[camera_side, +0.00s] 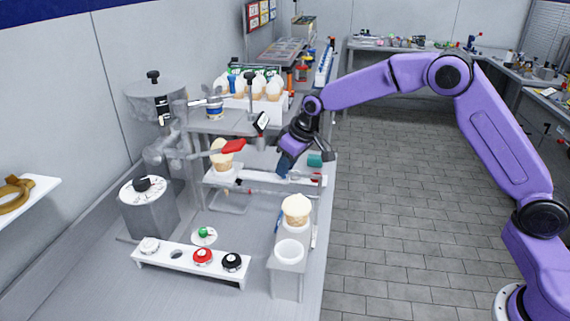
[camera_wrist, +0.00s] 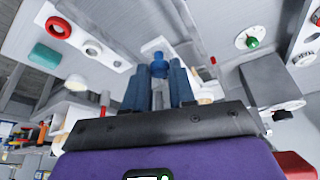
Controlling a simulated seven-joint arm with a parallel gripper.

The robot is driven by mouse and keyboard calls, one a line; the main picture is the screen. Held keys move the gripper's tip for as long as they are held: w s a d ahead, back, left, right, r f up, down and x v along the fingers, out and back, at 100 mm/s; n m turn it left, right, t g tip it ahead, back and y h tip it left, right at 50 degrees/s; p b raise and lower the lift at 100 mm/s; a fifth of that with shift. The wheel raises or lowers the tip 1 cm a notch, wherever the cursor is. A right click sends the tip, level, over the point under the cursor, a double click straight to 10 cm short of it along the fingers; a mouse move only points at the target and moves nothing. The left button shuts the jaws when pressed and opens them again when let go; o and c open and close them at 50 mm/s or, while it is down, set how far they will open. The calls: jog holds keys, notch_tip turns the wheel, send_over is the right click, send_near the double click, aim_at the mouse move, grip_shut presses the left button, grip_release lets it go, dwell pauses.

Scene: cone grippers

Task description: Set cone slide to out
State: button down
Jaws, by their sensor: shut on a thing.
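My gripper (camera_side: 284,166) is over the right part of the white slide plate (camera_side: 258,184) in the side view. In the wrist view its two blue fingers (camera_wrist: 158,88) are closed around a blue knob (camera_wrist: 158,66), which shows between and beyond the tips. In the side view the knob is hidden by the fingers. A filled cone (camera_side: 221,160) stands upright at the left end of the slide plate. I cannot tell for sure how the knob joins the slide.
A red handle (camera_side: 232,146) is close to that cone. A teal block (camera_side: 315,159) is right of my gripper. Another cone (camera_side: 297,209) stands in a front stand beside an empty ring (camera_side: 290,250). A button panel (camera_side: 190,264) is at front left. Several cones (camera_side: 257,90) fill a rear rack.

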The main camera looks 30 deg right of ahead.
jog(key=s+d, duration=1.4)
jog(key=shift+s+d, duration=0.1)
jog(key=shift+d, duration=0.05)
jog(key=c, duration=0.9)
grip_release()
jog(key=shift+c, duration=0.2)
jog(key=v, duration=1.7)
jog(key=shift+r, duration=0.2)
jog(key=s+a+f+n+g, duration=0.2)
jog(key=s+a+f+n, duration=0.3)
jog(key=s+a, duration=0.45)
jog(key=s+f+n+g, duration=0.1)
jog(key=s+f, duration=0.2)
jog(key=s, duration=0.3)
jog(key=s+f+n+g+h, duration=0.1)
jog(key=s+f+n, duration=0.1)
jog(key=s, duration=0.5)
jog(key=shift+s+a+f, duration=0.3)
jog(key=shift+f, duration=0.4)
